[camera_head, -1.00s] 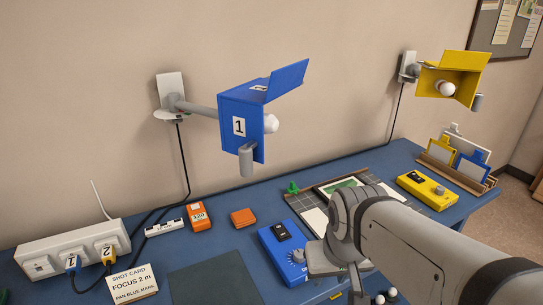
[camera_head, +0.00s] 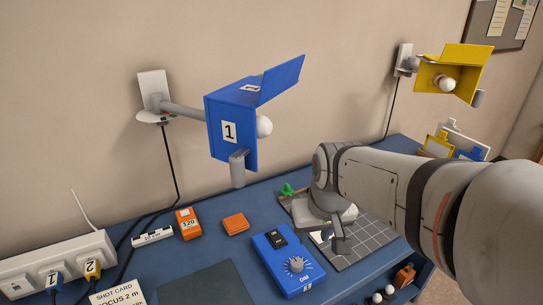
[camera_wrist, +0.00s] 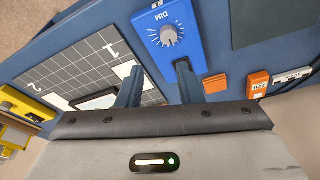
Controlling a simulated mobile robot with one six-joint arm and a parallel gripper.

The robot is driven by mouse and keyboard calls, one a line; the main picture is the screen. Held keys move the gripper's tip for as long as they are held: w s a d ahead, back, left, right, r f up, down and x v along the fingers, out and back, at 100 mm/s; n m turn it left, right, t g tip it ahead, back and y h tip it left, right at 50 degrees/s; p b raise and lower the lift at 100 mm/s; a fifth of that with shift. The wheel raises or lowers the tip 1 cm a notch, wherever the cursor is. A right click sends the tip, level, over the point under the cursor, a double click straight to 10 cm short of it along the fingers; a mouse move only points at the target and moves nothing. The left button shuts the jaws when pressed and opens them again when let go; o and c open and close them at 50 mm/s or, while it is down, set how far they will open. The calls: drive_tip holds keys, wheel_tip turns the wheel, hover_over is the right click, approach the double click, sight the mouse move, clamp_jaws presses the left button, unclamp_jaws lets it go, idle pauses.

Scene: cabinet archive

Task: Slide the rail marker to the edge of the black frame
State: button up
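The green rail marker (camera_head: 287,189) stands on the brown rail at the back left of the gridded board (camera_head: 362,244) in the head view. It does not show in the wrist view. The black frame (camera_wrist: 98,103) lies on the board, partly seen above my gripper's body in the wrist view; my arm hides it in the head view. My gripper (camera_head: 340,243) is over the board's left part, to the right of and nearer than the marker. In the wrist view its two fingers (camera_wrist: 159,86) are wide apart with nothing between them.
A blue dimmer box (camera_head: 288,262) stands just left of the board. Orange boxes (camera_head: 187,223) and a power strip (camera_head: 55,262) are further left. A blue lamp (camera_head: 231,130) overhangs the table's back left.

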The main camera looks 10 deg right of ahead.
drive_tip(key=w+n, duration=0.2)
drive_tip(key=w, duration=1.3)
drive_tip(key=n+t+y, duration=0.1)
drive_tip(key=n, duration=0.1)
approach(288, 185)
drive_tip(key=f, duration=0.2)
drive_tip(key=x, duration=0.3)
drive_tip(key=w+x, duration=0.1)
drive_tip(key=x, duration=0.3)
drive_tip(key=shift+w+a+p, duration=0.1)
drive_tip(key=shift+a+p, duration=0.05)
drive_tip(key=shift+p, duration=0.2)
drive_tip(key=shift+c, duration=0.3)
clamp_jaws()
